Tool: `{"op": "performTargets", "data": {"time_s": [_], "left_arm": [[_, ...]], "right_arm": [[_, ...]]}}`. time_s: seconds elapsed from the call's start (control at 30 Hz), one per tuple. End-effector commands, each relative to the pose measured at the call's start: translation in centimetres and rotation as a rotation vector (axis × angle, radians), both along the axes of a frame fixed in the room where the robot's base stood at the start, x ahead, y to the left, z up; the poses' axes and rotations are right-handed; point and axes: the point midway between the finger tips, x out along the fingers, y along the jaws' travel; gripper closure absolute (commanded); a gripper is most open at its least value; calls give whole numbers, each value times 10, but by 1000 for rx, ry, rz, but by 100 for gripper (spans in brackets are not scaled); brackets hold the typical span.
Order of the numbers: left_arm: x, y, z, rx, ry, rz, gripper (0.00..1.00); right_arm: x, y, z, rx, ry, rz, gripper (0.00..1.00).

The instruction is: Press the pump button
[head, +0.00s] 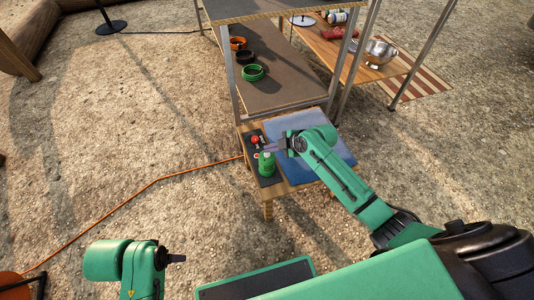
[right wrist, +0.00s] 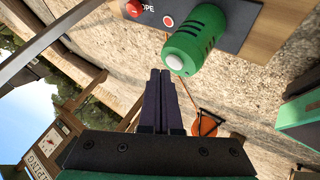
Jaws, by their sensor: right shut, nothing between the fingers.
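A dark control panel (head: 254,148) lies on a small wooden table, with a red knob (head: 255,140) at its far end. In the right wrist view the panel shows the red knob (right wrist: 133,8), a small red button with a pale rim (right wrist: 168,20) and a green slotted cylinder (right wrist: 195,40). The cylinder also shows in the head view (head: 266,164). I cannot tell for sure which one is the pump button. My right gripper (head: 266,148) is shut and empty, its fingertips (right wrist: 160,75) apart from the panel in the wrist view. My left gripper (head: 176,258) is low at the left, its fingers unclear.
A blue mat (head: 320,148) covers the table's right part. A shelf rack (head: 285,80) with ring-shaped items stands behind it. A second table with a metal bowl (head: 380,51) is at the back right. An orange cord (head: 150,184) crosses the gravel, which is mostly clear at left.

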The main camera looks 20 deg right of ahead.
Motion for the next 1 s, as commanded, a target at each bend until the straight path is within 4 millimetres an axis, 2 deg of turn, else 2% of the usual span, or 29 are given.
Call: {"op": "performTargets", "data": {"time_s": [1.0], "left_arm": [[1, 0, -7, -1, -4, 0, 31]], "right_arm": [[0, 0, -12, 0, 0, 0, 100]]}}
